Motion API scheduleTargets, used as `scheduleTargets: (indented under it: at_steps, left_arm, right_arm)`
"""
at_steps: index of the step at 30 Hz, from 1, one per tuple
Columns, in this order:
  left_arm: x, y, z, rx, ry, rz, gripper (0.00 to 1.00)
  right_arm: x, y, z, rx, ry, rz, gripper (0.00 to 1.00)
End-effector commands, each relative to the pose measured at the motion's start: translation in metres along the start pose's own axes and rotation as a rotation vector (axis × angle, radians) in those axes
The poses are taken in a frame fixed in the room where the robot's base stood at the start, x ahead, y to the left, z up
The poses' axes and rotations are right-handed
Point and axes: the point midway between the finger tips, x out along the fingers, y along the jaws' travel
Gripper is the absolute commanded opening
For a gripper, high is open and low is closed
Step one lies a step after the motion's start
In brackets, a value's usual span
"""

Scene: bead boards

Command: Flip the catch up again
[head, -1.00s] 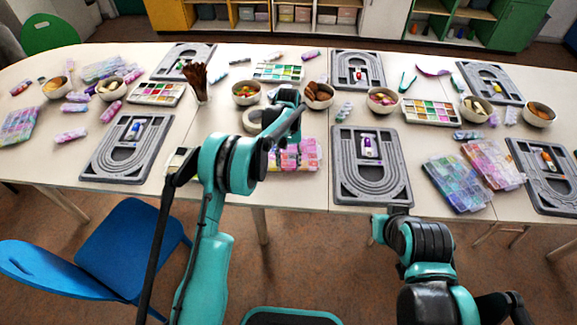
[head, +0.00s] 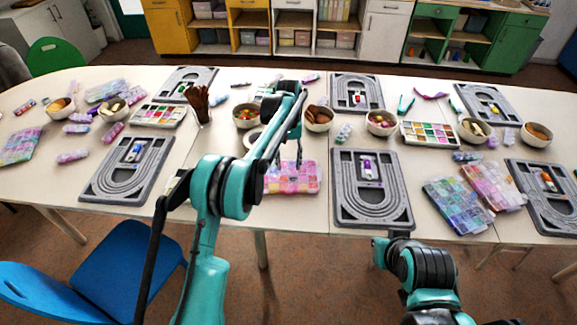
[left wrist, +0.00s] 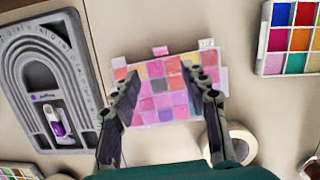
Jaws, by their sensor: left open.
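A pink bead box (head: 292,178) with a grid of coloured compartments lies on the table near its front edge. In the left wrist view the box (left wrist: 155,88) shows between my fingers. A pink catch (left wrist: 160,51) and a pale catch (left wrist: 206,44) stick out past its upper edge there. I cannot tell for sure which is up or down. My left gripper (head: 299,160) points down over the box. It also shows in the left wrist view (left wrist: 162,80), fingers wide apart and empty.
A grey bead board (head: 372,212) with a purple-labelled tube lies right of the box. A tape roll (left wrist: 238,140) and a paint-coloured bead tray (left wrist: 272,66) are near the box. Bowls and more boards fill the table behind. A blue chair (head: 120,270) stands at the front left.

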Motion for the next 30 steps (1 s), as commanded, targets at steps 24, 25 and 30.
scheduleTargets:
  at_steps: [24,25,30]
  left_arm:
    - [0.123,0.000,0.004,-0.004,0.216,0.001,0.45]
    - [0.126,0.000,0.004,-0.004,0.216,0.001,0.45]
    - [0.134,0.000,0.002,-0.003,0.215,0.001,0.45]
  right_arm:
    - [0.024,0.000,0.017,0.000,0.000,0.000,0.00]
    - [0.025,0.000,0.018,0.000,0.000,0.000,0.00]
    - [0.026,0.000,0.019,0.000,0.000,0.000,0.00]
